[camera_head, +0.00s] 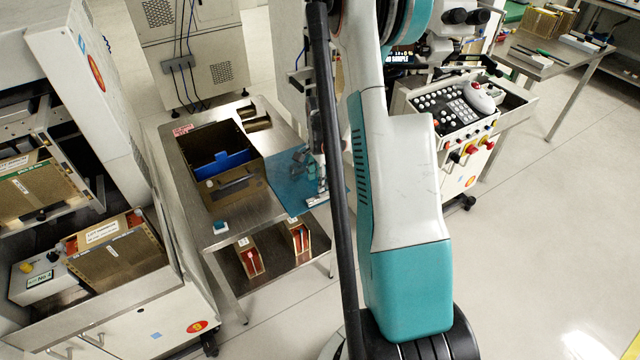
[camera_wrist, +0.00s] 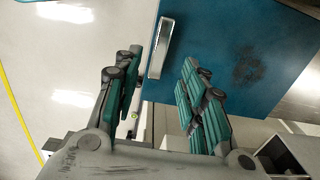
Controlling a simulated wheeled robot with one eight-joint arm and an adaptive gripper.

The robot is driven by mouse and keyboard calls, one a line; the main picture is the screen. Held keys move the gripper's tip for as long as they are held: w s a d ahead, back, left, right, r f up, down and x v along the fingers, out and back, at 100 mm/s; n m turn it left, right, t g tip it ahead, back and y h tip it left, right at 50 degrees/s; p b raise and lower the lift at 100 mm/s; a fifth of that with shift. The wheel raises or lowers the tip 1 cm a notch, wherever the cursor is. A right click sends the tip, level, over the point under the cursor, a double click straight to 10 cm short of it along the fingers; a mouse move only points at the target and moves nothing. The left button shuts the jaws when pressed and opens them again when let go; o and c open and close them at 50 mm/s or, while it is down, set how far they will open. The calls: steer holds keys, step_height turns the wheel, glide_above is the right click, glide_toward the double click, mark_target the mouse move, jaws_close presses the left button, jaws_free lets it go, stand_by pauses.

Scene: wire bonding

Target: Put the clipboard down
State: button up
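The clipboard is a flat blue board (camera_wrist: 225,50) with a dark smudge and a silver metal clip (camera_wrist: 161,48) along its edge. In the head view the clipboard (camera_head: 284,184) lies at the right edge of the steel table, part of it extending past the edge. My gripper (camera_wrist: 158,66) is open, with its teal-padded fingers spread apart. In the wrist view the clip lies in line with the gap between the fingers, and the right finger overlaps the board. I see no contact between fingers and board. In the head view my gripper (camera_head: 318,174) is partly hidden by my arm.
The steel table (camera_head: 178,160) carries an open brown box (camera_head: 238,187) with a blue divider, metal cylinders and a small blue-white item (camera_head: 221,227). Small red-brown bins (camera_head: 250,258) stand on its lower shelf. A control console (camera_head: 465,115) stands to the right.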

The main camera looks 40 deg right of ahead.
step_height(320, 180, up, 4)
steer(key=shift+r+p, duration=0.1)
steer(key=shift+p, duration=0.4)
